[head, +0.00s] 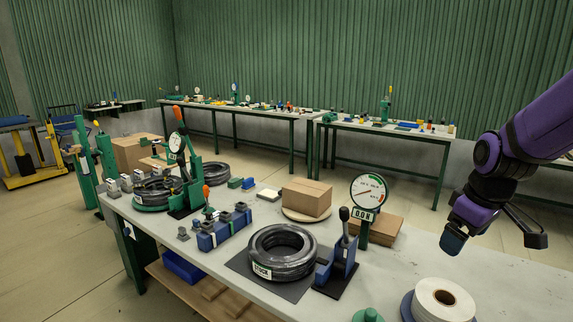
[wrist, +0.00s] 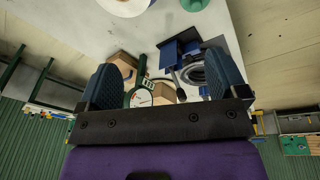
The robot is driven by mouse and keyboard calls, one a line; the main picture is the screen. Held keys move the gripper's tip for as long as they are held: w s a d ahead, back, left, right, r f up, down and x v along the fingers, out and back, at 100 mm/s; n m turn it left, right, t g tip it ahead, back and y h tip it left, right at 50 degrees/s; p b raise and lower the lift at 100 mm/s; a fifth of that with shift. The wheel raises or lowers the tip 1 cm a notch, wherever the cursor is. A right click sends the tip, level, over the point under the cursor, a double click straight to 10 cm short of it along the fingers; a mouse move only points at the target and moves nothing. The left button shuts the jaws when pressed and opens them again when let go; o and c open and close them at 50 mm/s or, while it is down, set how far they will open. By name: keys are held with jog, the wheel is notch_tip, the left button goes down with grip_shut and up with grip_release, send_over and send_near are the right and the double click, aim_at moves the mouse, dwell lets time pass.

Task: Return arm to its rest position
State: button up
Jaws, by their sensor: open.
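My arm comes in from the right in the head view, purple with dark joints. My gripper (head: 454,238) hangs in the air above the right part of the workbench (head: 480,268), clear of everything on it. In the wrist view its two blue fingers (wrist: 163,65) stand wide apart with nothing held between them. A black hose coil (head: 283,252) labelled STOCK lies on a dark mat on the bench. More black coils (head: 153,192) lie at the bench's far left end.
A dial gauge (head: 368,192), a blue clamp fixture (head: 338,262) and a cardboard box (head: 307,198) stand left of my gripper. A white roll (head: 443,300) sits below it at the front. Other benches (head: 385,129) line the green wall.

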jog(key=s+a+r+m+t, duration=0.1)
jog(key=s+a+r+m, duration=0.1)
jog(key=s+r, duration=0.4)
jog(key=s+a+r+m+t, duration=0.1)
jog(key=s+r+m, duration=0.3)
jog(key=s, duration=0.6)
notch_tip(320, 180, up, 2)
jog(key=shift+s+a+r+t, duration=0.1)
jog(key=shift+s+a+t, duration=0.3)
jog(key=shift+a, duration=0.3)
